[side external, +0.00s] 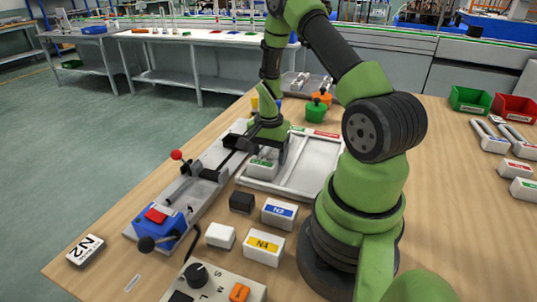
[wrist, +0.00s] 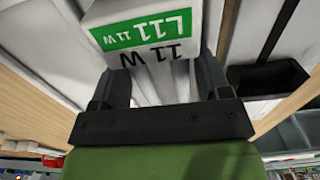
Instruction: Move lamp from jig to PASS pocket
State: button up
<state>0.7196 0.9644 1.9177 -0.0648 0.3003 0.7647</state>
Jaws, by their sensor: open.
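A white box-shaped lamp (side external: 262,166) with a green label sits at the left side of the pale two-pocket tray (side external: 298,182), in the pocket on the green-strip side. In the wrist view the lamp (wrist: 145,32) reads "L11 11 W". My gripper (side external: 266,150) is low over the tray, right at the lamp. In the wrist view my gripper (wrist: 160,78) is open, with its fingers near both sides of the lamp. Whether they touch it is unclear. The jig (side external: 205,190) is a long pale rail left of the tray, with dark clamps and a red-knobbed lever.
White boxes with blue (side external: 280,212) and yellow (side external: 264,246) labels, a dark block (side external: 241,202) and a control box (side external: 212,285) stand in front of the tray. Green (side external: 469,99) and red (side external: 515,108) bins stand at the right.

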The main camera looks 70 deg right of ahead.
jog(key=shift+r, duration=1.2)
jog(key=o, duration=0.6)
jog(key=shift+c, duration=0.2)
notch_tip(320, 180, up, 10)
